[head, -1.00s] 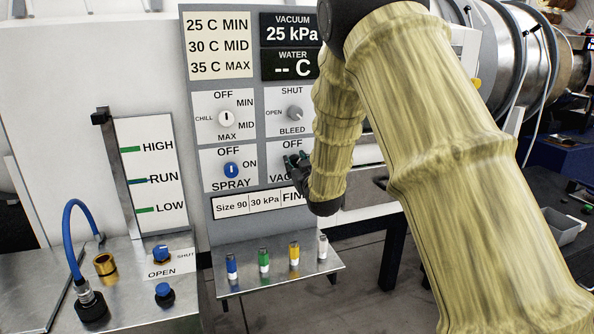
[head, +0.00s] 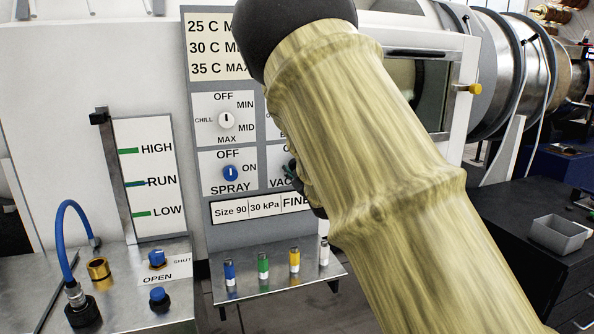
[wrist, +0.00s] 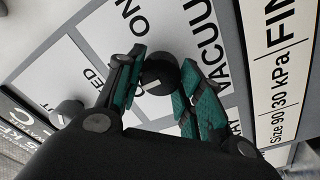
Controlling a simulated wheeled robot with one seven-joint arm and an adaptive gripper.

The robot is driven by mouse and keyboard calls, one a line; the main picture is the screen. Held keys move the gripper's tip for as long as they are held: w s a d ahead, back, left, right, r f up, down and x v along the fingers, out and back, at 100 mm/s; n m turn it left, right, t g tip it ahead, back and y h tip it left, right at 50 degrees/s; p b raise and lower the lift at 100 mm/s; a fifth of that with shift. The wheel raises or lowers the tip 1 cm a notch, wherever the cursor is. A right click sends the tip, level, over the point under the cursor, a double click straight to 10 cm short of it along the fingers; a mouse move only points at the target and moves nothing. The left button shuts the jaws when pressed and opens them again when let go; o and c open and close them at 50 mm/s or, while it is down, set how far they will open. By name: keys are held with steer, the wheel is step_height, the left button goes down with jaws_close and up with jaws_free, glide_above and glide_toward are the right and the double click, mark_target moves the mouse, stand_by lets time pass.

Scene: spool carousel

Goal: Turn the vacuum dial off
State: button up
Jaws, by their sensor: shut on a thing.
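The vacuum dial (wrist: 160,74) is a dark round knob with a light pointer mark. It shows in the wrist view on a white label plate marked VACUUM (wrist: 206,40). My gripper (wrist: 158,84) has its teal-padded fingers on either side of the dial and is shut on it. In the head view my arm hides the dial and most of its plate. Only a bit of my gripper (head: 292,172) shows there, at the left edge of the arm.
The blue spray dial (head: 230,173) and the white chill dial (head: 226,120) sit left of the vacuum plate. Below is a shelf (head: 275,281) with several coloured vials. A grey bleed knob (wrist: 66,113) shows in the wrist view. A grey bin (head: 563,237) stands at right.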

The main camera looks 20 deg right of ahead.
stand_by(0.4)
steer(key=o, duration=1)
steer(key=shift+s, duration=0.15)
steer(key=s, duration=1.1)
steer(key=shift+s+d+f, duration=0.25)
steer(key=shift+s+f, duration=0.05)
steer(key=shift+s, duration=0.1)
